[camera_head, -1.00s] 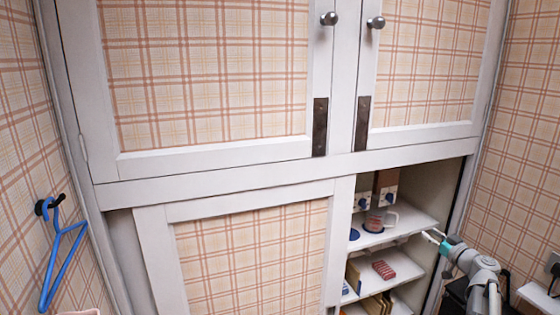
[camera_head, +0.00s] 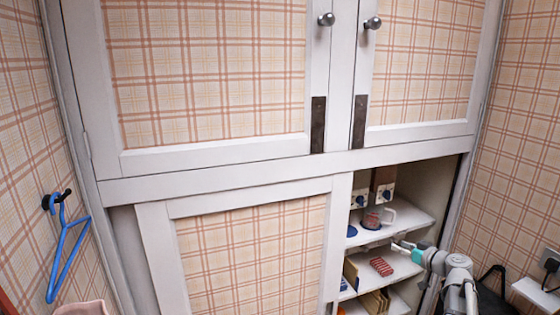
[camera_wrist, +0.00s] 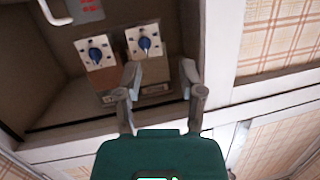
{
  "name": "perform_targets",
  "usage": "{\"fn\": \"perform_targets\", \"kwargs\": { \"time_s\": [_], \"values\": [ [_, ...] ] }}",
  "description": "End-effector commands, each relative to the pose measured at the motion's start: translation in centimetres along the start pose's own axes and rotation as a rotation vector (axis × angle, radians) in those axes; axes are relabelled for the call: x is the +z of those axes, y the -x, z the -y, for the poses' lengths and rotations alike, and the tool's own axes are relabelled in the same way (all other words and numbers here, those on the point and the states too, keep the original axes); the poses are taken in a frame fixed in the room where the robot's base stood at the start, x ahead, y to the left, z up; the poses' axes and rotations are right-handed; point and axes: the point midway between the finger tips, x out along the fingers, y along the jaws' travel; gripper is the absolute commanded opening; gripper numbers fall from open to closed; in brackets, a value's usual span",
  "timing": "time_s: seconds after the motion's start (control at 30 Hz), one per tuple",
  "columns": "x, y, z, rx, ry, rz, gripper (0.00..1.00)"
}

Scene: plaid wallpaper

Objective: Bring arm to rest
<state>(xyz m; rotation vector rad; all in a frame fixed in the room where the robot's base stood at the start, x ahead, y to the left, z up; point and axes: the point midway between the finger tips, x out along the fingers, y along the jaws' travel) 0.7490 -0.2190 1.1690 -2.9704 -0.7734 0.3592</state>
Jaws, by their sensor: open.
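My gripper (camera_head: 402,247) is at the open right side of the lower cupboard, in front of the shelves. In the wrist view my gripper (camera_wrist: 160,85) has its two fingers spread apart with nothing between them. Beyond the fingers, the wrist view shows two white panels with blue knobs (camera_wrist: 97,55) inside the cupboard. My arm comes in from the lower right in the head view.
The upper shelf (camera_head: 415,220) holds a mug (camera_head: 377,219). A red patterned block (camera_head: 381,266) lies on the shelf below. A sliding plaid door (camera_head: 250,250) covers the cupboard's left part. A blue hanger (camera_head: 66,250) hangs on the left wall. A black bag (camera_head: 492,290) stands at right.

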Motion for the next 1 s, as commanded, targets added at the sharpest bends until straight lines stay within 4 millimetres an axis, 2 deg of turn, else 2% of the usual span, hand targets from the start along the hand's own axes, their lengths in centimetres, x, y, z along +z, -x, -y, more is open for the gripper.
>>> {"fn": "perform_targets", "kwargs": {
  "time_s": [0.23,0.43,0.7,0.8,1.0],
  "values": [
    [4.4,-2.8,8.0,-0.108,-0.099,0.253,0.5],
    [9.1,-3.5,14.9,-0.134,-0.194,0.538,0.5],
    [14.7,-1.7,21.9,-0.024,-0.292,0.913,0.5],
    [16.3,-0.4,24.0,0.06,-0.315,1.038,0.5],
    [18.4,2.4,26.6,0.264,-0.339,1.22,0.5]
  ]
}}
